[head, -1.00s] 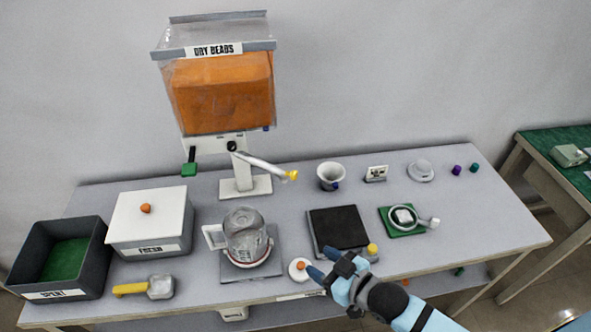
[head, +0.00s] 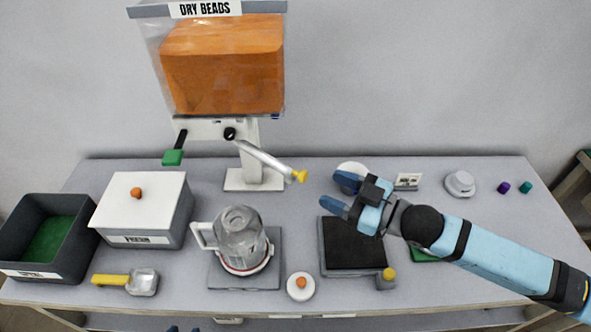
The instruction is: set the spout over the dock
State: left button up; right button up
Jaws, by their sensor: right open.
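The spout (head: 266,158) is a pale metal tube with a yellow tip (head: 300,176). It slants down to the right from the bead hopper's stand. A grey square plate (head: 218,276), which may be the dock, carries a clear jar with a white handle (head: 240,235). The spout's tip is behind and to the right of the jar, not above it. My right gripper (head: 340,194) is open and empty, to the right of the spout tip, with its fingers pointing left. It partly hides a white cup (head: 350,168). Dark blue tips at the bottom edge may be my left gripper (head: 183,329).
The hopper (head: 222,70) of orange beads stands behind, with a green-ended lever (head: 173,157). A black-topped plate (head: 353,248) lies below my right gripper. A white lidded box (head: 140,205), dark bin (head: 85,240), scoop (head: 140,282) and round white lid (head: 301,287) stand around.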

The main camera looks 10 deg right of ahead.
aim_at(306, 178)
jog(key=x, duration=0.9)
jog(key=shift+w+a+p, duration=0.1)
jog(key=shift+w+p, duration=0.15)
jog(key=shift+p, duration=0.1)
grip_shut()
